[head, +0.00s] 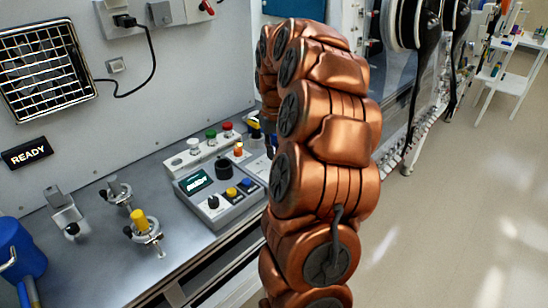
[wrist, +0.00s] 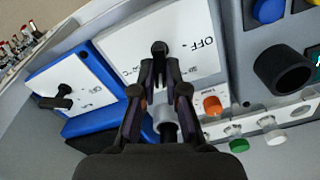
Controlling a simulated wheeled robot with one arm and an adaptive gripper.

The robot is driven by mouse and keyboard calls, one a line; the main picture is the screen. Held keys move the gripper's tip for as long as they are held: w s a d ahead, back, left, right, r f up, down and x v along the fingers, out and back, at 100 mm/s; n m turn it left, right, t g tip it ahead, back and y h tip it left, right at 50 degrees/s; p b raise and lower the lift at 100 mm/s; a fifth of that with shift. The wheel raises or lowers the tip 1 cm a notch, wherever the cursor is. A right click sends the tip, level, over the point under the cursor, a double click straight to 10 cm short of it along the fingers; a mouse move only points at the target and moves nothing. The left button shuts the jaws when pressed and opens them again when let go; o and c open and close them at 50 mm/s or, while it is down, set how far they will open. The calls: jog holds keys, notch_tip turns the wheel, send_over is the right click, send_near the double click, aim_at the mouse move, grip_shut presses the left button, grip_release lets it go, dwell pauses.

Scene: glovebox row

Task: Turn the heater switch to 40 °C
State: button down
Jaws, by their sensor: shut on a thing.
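A white switch plate (wrist: 185,35) marked OFF shows in the wrist view, with a black knob (wrist: 160,48) on it. My gripper (wrist: 160,68) is shut on this knob, with its fingers on either side. The knob points toward the top of the picture, and OFF is to its right. Lettering on the left of the plate is partly hidden by my fingers and too small to read. In the head view my arm hides the plate and most of the gripper.
A second switch plate (wrist: 80,80) on a blue body with a black knob (wrist: 60,98) lies to the left. A grey control box (head: 235,205) and a valve strip (head: 190,158) with coloured caps stand close by. Clamps and a blue container (head: 22,250) are on the bench.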

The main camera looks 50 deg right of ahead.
jog(key=shift+m, duration=0.3)
jog(key=c, duration=1.2)
grip_release()
notch_tip(320, 180, up, 12)
dwell(0.7)
